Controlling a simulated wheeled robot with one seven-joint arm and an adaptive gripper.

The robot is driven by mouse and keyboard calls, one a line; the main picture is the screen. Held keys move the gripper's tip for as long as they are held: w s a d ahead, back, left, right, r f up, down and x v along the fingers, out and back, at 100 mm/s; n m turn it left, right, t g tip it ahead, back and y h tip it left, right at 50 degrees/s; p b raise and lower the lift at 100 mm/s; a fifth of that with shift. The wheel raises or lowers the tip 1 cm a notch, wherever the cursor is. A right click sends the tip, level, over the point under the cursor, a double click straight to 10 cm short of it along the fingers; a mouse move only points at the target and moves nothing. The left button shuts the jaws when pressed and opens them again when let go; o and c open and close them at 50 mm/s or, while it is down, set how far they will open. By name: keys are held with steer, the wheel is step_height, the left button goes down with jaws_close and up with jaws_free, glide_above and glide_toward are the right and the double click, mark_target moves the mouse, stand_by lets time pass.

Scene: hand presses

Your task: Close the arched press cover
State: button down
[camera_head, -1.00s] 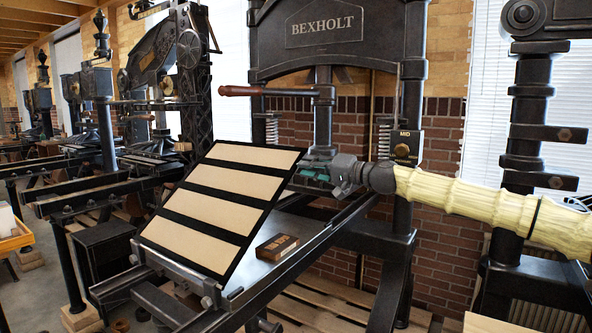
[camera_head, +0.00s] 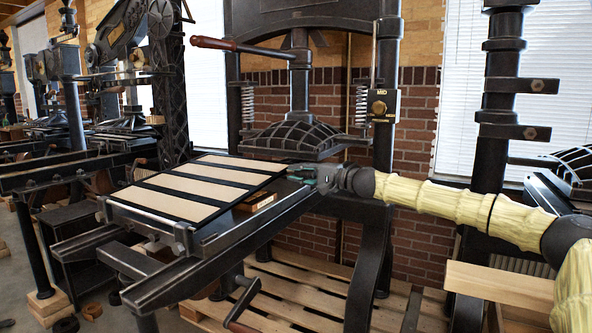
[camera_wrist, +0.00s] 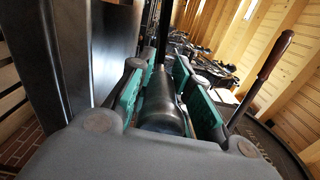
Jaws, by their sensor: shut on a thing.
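The press cover (camera_head: 194,186) is a dark frame with pale cream panels, hinged at its near-left end. It lies low over the press bed (camera_head: 215,235), still slightly tilted, with its far-right edge raised a little. My gripper (camera_head: 300,173) is at that edge's far-right corner. In the wrist view my gripper (camera_wrist: 168,88) has green pads on either side of a dark rounded bar (camera_wrist: 162,105), shut on it. The bar looks like the cover's handle; its join to the cover is hidden. A small wooden block (camera_head: 262,201) shows on the bed beside the cover's right edge.
The ribbed platen (camera_head: 295,137) hangs behind the cover, below a wooden-handled lever (camera_head: 215,43). A black upright (camera_head: 388,95) stands behind my arm. Other presses (camera_head: 130,80) stand at left and right. A wooden pallet (camera_head: 330,290) lies below.

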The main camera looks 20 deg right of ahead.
step_height(320, 180, down, 5)
steer(key=b, duration=0.2)
steer(key=shift+d+r+b, duration=0.1)
steer(key=shift+b, duration=0.3)
steer(key=c, duration=1.3)
jaws_free()
steer(key=shift+f, duration=0.3)
steer(key=shift+o, duration=0.2)
steer(key=shift+r, duration=0.15)
steer(key=v, duration=1.2)
steer(key=shift+w+d, duration=0.1)
steer(key=shift+d, duration=0.05)
